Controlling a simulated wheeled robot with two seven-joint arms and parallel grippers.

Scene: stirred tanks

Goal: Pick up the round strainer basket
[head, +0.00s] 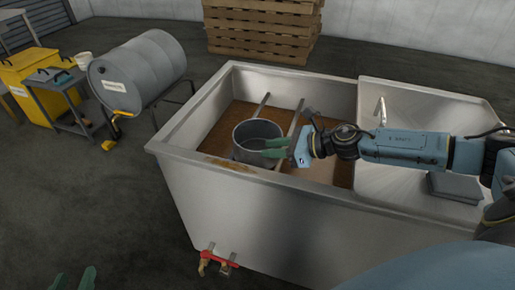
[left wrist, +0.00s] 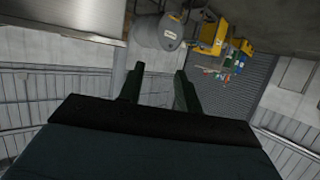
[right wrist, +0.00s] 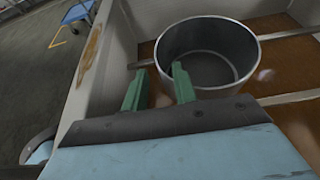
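The round strainer basket (head: 250,151) is a grey metal cylinder with an open top. It sits upright at two metal bars in the steel tank, over brown liquid. My right gripper (head: 276,148) is at the basket's right side in the head view. In the right wrist view the basket (right wrist: 207,50) is just beyond the fingers (right wrist: 158,82), which stand apart. One finger overlaps the near rim in the picture; I cannot tell whether it touches. My left gripper (head: 76,281) is low at the left, far from the basket. Its fingers are apart and empty in the left wrist view (left wrist: 158,85).
The steel tank (head: 230,210) has raised walls around the basket. Two bars (head: 293,127) cross it. A sink with a tap (head: 381,110) adjoins at the right, with a dark box (head: 454,187).

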